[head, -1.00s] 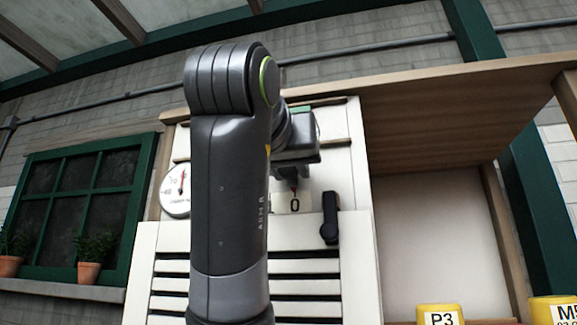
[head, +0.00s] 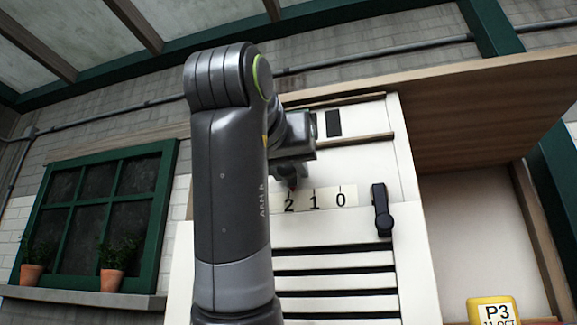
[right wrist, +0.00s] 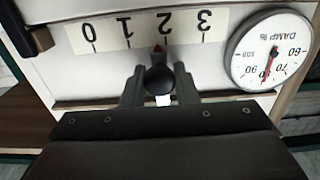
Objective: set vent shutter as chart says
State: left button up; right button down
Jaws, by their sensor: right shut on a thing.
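The vent shutter's white number strip (head: 325,197) shows 2, 1 and 0 in the head view. In the right wrist view the strip (right wrist: 188,24) appears upside down with 0 to 3. My right gripper (right wrist: 160,82) is shut on a round black knob (right wrist: 158,79) below the pointer. In the head view my right gripper (head: 291,176) is at the strip, partly hidden by my arm. The slatted shutter (head: 335,281) has dark gaps. I see no readable chart. My left gripper is out of view.
A round damp gauge (right wrist: 270,50) has its red needle between 70 and 90. A black handle (head: 382,210) is right of the strip. A yellow P3 tag (head: 493,311) is at lower right. A green window (head: 98,215) with potted plants is at left.

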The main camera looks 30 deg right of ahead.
jog(key=c, duration=1.5)
grip_release()
jog(key=shift+w+a, duration=0.15)
jog(key=shift+w, duration=0.05)
jog(key=o, duration=0.3)
jog(key=shift+w+a, duration=0.3)
jog(key=shift+s+a+f+b, duration=0.1)
jog(key=shift+s+b, duration=0.2)
jog(key=shift+s, duration=0.2)
pick_arm(q)
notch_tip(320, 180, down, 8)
jog(key=b, duration=0.7)
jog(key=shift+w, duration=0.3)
pick_arm(e)
jog(key=v, duration=1.6)
jog(key=shift+a, duration=0.45)
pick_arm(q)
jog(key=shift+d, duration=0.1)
